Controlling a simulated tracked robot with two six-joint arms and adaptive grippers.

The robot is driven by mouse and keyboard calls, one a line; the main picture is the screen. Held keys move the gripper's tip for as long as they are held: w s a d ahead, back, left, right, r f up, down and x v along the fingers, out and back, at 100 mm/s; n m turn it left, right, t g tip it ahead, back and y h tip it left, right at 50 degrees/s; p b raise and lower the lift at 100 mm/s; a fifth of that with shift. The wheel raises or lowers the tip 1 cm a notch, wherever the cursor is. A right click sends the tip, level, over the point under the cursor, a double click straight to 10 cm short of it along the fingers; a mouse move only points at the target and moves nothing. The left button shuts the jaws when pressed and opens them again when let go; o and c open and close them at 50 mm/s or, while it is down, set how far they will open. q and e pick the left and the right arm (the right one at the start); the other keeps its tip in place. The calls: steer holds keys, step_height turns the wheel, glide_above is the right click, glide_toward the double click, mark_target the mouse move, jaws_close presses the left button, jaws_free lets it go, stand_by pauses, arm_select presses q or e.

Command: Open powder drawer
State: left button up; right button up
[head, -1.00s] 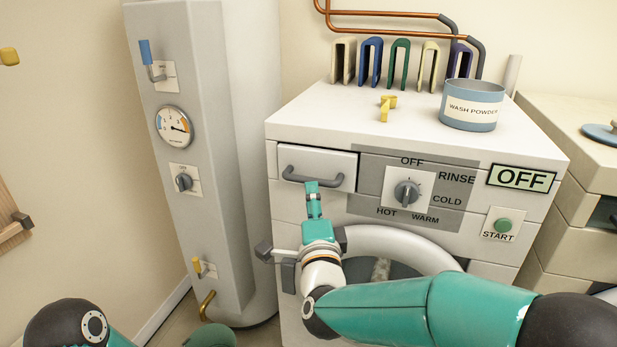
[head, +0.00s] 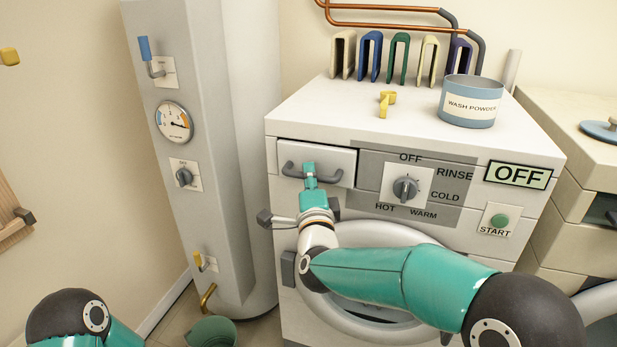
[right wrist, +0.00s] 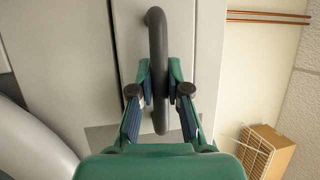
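The powder drawer (head: 335,158) is the white front at the washer's upper left, with a grey bar handle (head: 335,180). It looks flush or nearly flush with the washer's face. My right gripper (head: 309,169) is at the left part of the handle. In the right wrist view the dark handle (right wrist: 157,30) passes between the two fingertips of the right gripper (right wrist: 159,85). They are close in on both sides and look shut on it; any thin gap is hard to see. My left gripper is out of view; only part of that arm shows at the lower left.
The washer's dial (head: 405,189) is right of the drawer, beside the OFF display (head: 518,174) and green start button (head: 499,220). A wash powder tub (head: 471,104) and a yellow piece (head: 386,103) are on top. A tall grey boiler (head: 225,130) stands left.

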steer(key=shift+a+f, duration=0.15)
jaws_close()
steer(key=shift+s+f+b, duration=0.15)
steer(key=shift+s+b, duration=0.15)
steer(key=shift+b, duration=0.1)
steer(key=s+a+b, duration=0.4)
steer(key=s+b, duration=0.4)
steer(key=s, duration=0.5)
steer(key=shift+s+a+b, duration=0.2)
steer(key=shift+s+b, duration=0.1)
steer(key=shift+s, duration=0.1)
steer(key=o, duration=0.7)
jaws_free()
steer(key=shift+o, duration=0.3)
